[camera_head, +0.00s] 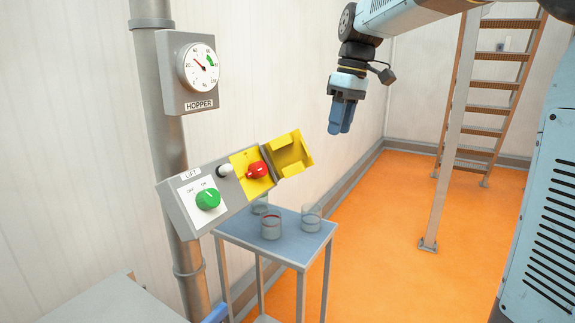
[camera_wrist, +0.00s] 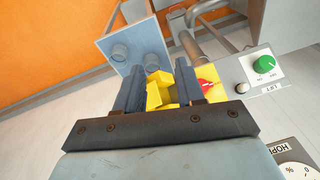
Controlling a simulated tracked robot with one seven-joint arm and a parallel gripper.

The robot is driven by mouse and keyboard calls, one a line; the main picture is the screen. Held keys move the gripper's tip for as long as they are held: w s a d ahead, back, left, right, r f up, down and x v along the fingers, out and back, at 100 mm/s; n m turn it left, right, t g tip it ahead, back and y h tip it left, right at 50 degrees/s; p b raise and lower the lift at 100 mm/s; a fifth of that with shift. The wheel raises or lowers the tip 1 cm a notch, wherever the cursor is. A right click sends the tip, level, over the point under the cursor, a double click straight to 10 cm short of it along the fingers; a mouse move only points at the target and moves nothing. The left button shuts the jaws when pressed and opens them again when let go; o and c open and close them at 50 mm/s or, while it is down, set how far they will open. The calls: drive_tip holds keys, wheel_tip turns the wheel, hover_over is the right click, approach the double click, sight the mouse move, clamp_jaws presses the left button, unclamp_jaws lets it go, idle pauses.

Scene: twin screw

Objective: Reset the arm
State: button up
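My gripper (camera_head: 342,116) hangs from my raised arm in the upper middle of the head view, fingers pointing down. It is in free air, above and to the right of the control box (camera_head: 183,221). In the wrist view, my gripper (camera_wrist: 161,90) shows two blue fingers standing apart with a gap between them. Nothing is held in the gap; the yellow cover (camera_wrist: 160,92) shows behind it. In the head view the yellow cover (camera_head: 292,155) stands swung open beside a red knob (camera_head: 257,169). The green knob (camera_head: 208,199) is on the same box.
A small blue-grey table (camera_head: 290,247) with several glass jars stands below the box. A hopper gauge (camera_head: 198,68) hangs on a grey pipe (camera_head: 150,80) at left. A ladder (camera_head: 455,130) stands at right. The orange floor (camera_head: 390,270) between is clear.

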drive_tip(key=s+d+f+m+t+h, duration=0.1)
drive_tip(key=s+d+f+m, duration=0.4)
drive_tip(key=s, duration=0.6)
drive_tip(key=s+d+f+m+t+h, duration=0.1)
drive_tip(key=s+d+f+m+t, duration=0.3)
drive_tip(key=s, duration=0.8)
wheel_tip(320, 180, down, 3)
drive_tip(key=shift+s+d+r+m+t, duration=0.15)
drive_tip(key=shift+s+d+m+t, duration=0.25)
drive_tip(key=shift+d, duration=0.85)
drive_tip(key=shift+w, duration=0.15)
